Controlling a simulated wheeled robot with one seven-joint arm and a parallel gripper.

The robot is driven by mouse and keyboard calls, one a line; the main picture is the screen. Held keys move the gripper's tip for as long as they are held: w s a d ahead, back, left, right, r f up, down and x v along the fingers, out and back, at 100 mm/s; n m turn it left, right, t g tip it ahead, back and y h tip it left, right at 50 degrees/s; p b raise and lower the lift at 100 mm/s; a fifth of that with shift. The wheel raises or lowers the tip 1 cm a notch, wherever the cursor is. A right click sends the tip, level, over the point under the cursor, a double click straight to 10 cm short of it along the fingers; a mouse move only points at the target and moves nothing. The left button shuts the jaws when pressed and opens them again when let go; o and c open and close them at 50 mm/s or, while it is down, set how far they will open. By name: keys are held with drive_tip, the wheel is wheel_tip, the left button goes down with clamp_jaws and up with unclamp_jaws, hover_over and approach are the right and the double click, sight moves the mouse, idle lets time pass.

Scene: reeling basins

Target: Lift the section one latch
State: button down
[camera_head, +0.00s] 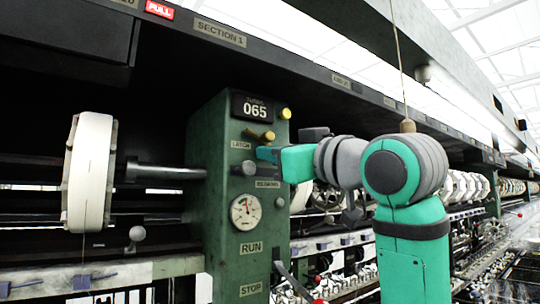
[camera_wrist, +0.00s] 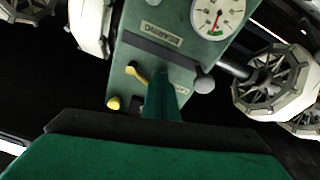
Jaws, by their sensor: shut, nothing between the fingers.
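The section one latch looks to be the small brass lever (camera_head: 262,135) on the green post (camera_head: 222,165), just above the LATCH label and below the 065 counter. In the wrist view, which is turned over, the brass lever (camera_wrist: 137,74) lies left of my fingers. My gripper (camera_head: 262,154) is shut and empty. Its green fingertips are close to the post, a little below the lever in the head view. In the wrist view my gripper (camera_wrist: 162,82) points at the panel between the brass lever and a grey knob. I cannot tell whether it touches the panel.
A grey knob (camera_head: 245,169) and a dial gauge (camera_head: 245,210) are lower on the post. A second brass knob (camera_head: 285,113) is at its upper right. A white reel (camera_head: 89,172) on a shaft stands left. The SECTION 1 sign (camera_head: 219,32) is on the beam overhead.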

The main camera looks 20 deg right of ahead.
drive_tip(key=shift+d+r, duration=0.1)
drive_tip(key=shift+r, duration=0.15)
drive_tip(key=shift+f, duration=0.1)
drive_tip(key=f+v, duration=0.1)
drive_tip(key=v, duration=1.5)
drive_tip(key=shift+a, duration=0.25)
drive_tip(key=shift+s, duration=0.1)
idle(0.9)
